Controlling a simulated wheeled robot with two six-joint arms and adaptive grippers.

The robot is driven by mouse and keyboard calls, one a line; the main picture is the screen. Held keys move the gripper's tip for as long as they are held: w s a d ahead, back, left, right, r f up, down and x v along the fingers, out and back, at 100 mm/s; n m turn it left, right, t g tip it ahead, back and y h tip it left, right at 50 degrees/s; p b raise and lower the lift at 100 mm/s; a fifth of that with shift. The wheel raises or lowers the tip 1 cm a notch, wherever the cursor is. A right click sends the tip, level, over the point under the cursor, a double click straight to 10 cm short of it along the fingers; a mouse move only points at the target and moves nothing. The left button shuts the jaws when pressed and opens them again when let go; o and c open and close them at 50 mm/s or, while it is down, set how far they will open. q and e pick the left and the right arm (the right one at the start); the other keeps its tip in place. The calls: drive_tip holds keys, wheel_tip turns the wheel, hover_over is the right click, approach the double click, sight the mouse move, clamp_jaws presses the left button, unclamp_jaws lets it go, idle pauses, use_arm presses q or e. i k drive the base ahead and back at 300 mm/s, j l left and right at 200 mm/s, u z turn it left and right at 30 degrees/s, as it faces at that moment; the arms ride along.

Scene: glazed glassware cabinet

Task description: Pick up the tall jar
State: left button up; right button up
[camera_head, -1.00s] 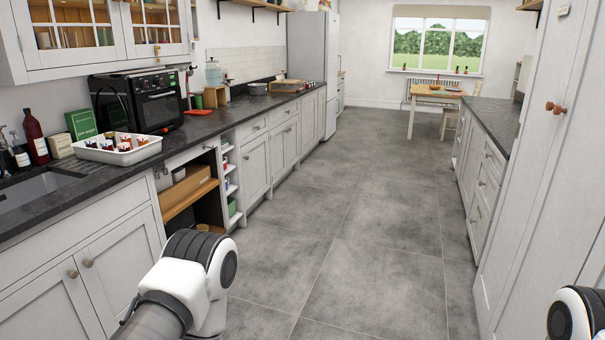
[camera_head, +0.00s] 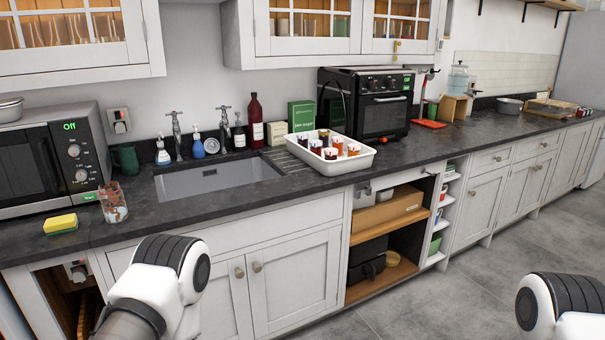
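I cannot tell for sure which thing is the tall jar. A glazed wall cabinet (camera_head: 345,47), closed, hangs above the counter, with glassware (camera_head: 310,24) dimly visible behind its panes. A second glazed cabinet (camera_head: 80,70) hangs at the upper left. A large clear glass jar (camera_head: 458,80) stands farther back on the right part of the counter. Only white and black links of my two arms show at the bottom. Neither gripper is in the picture.
The dark counter (camera_head: 240,208) holds a microwave (camera_head: 50,160), a yellow sponge (camera_head: 60,224), a sink (camera_head: 215,180), bottles, a white tray (camera_head: 335,162) of small jars and a black oven (camera_head: 370,105). Open shelves (camera_head: 385,275) are below. Grey floor (camera_head: 450,290) is clear at right.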

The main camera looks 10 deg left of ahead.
sight(113, 204)
drive_tip(key=i+j+u, duration=0.25)
drive_tip(key=i+u, duration=0.15)
drive_tip(key=i, duration=0.15)
drive_tip(key=i+u, duration=0.4)
drive_tip(key=i, duration=0.2)
drive_tip(key=i+u, duration=0.1)
drive_tip(key=u, duration=0.35)
drive_tip(key=i+j+u, duration=0.1)
drive_tip(key=u, duration=0.35)
drive_tip(key=i+l+z, duration=0.15)
drive_tip(key=l, duration=0.55)
drive_tip(key=k, duration=0.05)
